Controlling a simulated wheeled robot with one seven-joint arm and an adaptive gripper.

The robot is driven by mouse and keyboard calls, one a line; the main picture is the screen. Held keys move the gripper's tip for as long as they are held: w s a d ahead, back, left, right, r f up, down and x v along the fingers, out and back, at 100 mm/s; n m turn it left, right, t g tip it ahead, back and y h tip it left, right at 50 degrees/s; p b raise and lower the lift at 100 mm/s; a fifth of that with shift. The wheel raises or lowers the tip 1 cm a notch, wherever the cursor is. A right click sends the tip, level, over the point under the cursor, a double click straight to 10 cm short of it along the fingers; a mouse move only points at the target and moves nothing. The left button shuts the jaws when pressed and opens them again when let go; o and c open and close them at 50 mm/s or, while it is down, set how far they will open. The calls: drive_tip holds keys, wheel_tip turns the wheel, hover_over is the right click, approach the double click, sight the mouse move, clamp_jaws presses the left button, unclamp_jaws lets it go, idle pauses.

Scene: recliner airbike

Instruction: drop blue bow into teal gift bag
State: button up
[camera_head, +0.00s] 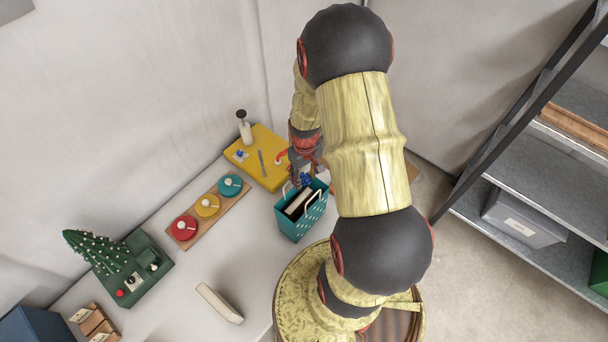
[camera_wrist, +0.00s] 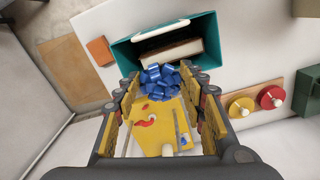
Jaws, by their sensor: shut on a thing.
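The blue bow (camera_wrist: 160,79) is between my gripper's fingertips (camera_wrist: 160,88) in the wrist view, and my gripper is shut on it. In the head view the bow (camera_head: 305,179) shows as a small blue patch at the rim of the teal gift bag. The teal gift bag (camera_head: 298,224) stands upright on the table, with white handles and a tan, book-like item inside its open top. In the wrist view the bag (camera_wrist: 128,58) lies just beyond the bow.
A yellow board (camera_head: 262,172) with small items and a white pump bottle (camera_head: 244,128) lie behind the bag. A wooden board (camera_head: 208,232) with red, yellow and teal discs is to the left. A green tree (camera_head: 100,252) and a white block (camera_head: 220,303) are further left.

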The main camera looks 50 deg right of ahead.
sight(305, 178)
drive_tip(key=shift+f, duration=0.85)
drive_tip(key=shift+s, duration=0.1)
drive_tip(key=o, duration=0.8)
wheel_tip(305, 178, up, 12)
drive_tip(key=shift+r, duration=0.1)
